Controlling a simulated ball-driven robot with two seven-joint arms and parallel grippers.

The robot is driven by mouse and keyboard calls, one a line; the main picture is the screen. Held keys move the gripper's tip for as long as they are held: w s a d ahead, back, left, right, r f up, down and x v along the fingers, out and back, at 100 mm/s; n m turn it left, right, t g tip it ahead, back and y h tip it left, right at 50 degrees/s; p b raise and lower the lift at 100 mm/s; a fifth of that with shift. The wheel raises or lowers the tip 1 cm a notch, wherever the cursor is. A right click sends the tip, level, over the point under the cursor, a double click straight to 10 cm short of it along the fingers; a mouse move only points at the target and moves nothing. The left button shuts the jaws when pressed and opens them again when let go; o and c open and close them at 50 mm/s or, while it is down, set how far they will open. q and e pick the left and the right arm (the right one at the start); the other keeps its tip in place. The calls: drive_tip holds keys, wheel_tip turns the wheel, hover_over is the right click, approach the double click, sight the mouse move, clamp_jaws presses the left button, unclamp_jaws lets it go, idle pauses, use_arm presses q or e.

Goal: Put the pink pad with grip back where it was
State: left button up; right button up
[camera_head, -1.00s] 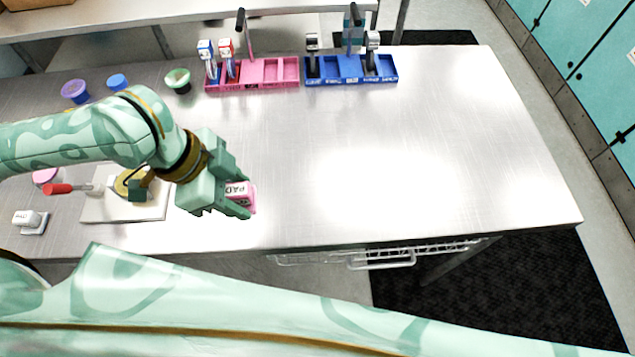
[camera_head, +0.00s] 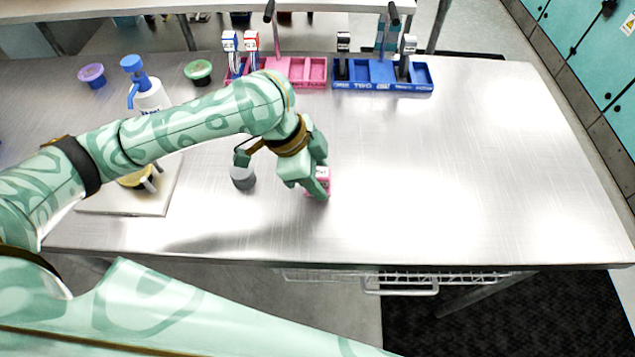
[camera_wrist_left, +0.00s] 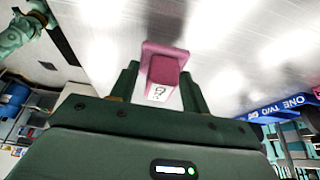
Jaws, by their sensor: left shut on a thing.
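The pink pad with grip (camera_head: 323,178) is in my left gripper (camera_head: 317,188), over the middle of the steel bench in the head view. The arm and fingers partly cover it there. In the left wrist view the pink pad (camera_wrist_left: 165,68), with a white label on its block, sits between the two dark fingers of the left gripper (camera_wrist_left: 160,85). Its wider plate lies beyond the fingertips. The pink tray (camera_head: 315,86) stands at the back of the bench, with empty compartments at its right. My right gripper is not in view.
A blue tray (camera_head: 385,88) with dark-handled tools stands right of the pink one. A grey round item (camera_head: 243,178) stands left of my gripper. A pump bottle (camera_head: 152,97), small bowls (camera_head: 198,70) and a white board (camera_head: 165,190) are further left. The bench's right half is clear.

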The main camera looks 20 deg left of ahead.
use_arm(q)
wheel_tip(320, 180, down, 3)
drive_tip(key=shift+r+b, duration=0.1)
drive_tip(key=shift+b, duration=0.4)
drive_tip(key=shift+r, duration=0.15)
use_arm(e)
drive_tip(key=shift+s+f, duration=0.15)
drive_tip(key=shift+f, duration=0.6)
use_arm(q)
drive_tip(key=o, duration=0.9)
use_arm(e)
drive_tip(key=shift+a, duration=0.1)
use_arm(q)
drive_tip(key=shift+a+r+p, duration=0.15)
drive_tip(key=shift+r+p, duration=0.15)
drive_tip(key=shift+p+v, duration=2.3)
drive_tip(key=shift+v, duration=3.4)
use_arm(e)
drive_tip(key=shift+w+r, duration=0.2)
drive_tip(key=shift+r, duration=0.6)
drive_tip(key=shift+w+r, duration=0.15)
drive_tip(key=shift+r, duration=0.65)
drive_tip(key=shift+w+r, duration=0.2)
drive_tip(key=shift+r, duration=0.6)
